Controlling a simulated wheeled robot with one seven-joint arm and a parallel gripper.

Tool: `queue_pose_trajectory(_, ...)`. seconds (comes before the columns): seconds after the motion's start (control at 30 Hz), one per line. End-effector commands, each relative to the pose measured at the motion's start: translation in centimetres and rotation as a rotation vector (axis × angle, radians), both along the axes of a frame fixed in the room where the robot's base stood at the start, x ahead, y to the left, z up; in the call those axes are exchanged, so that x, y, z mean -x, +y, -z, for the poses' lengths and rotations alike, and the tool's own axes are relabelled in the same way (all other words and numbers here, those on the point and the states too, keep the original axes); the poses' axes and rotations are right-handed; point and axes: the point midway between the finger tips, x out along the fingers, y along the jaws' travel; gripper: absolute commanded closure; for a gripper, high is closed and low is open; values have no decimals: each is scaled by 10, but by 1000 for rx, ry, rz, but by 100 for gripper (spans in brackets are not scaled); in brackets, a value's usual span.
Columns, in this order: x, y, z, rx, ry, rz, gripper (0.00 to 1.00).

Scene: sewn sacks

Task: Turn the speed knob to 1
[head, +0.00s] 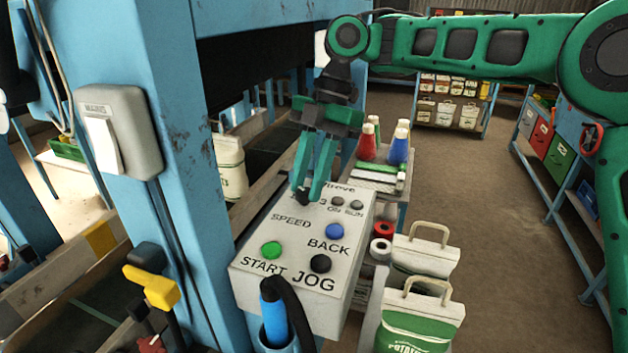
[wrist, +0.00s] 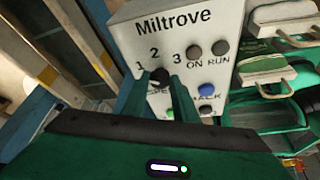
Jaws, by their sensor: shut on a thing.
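The speed knob (wrist: 159,74) is a small black dial on the light grey Miltrove control box (head: 296,235). The digits 1, 2 and 3 are printed around it, and the SPEED label below is partly covered in the wrist view. My gripper (head: 306,186) reaches down to the box with its two green fingers shut on the knob. In the wrist view the fingers (wrist: 161,84) lie on either side of it. They hide much of the knob, and I cannot tell which digit it points to.
The box also has a green START button (head: 271,250), a blue BACK button (head: 335,231), a black JOG button (head: 320,263) and two grey lamps. A blue-handled tool (head: 275,312) stands in front. Sacks (head: 420,318) stand at right, with open floor beyond.

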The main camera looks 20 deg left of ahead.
Motion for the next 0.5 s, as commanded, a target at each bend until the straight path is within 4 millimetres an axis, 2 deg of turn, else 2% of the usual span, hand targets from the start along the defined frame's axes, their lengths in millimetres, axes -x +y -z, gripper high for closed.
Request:
queue_pose_trajectory(0.43,-1,1,-1,-3,-3,-6,96)
queue_pose_trajectory(0.47,-1,1,-1,-3,-3,-6,72)
queue_pose_trajectory(0.5,-1,1,-2,-4,-3,-7,62)
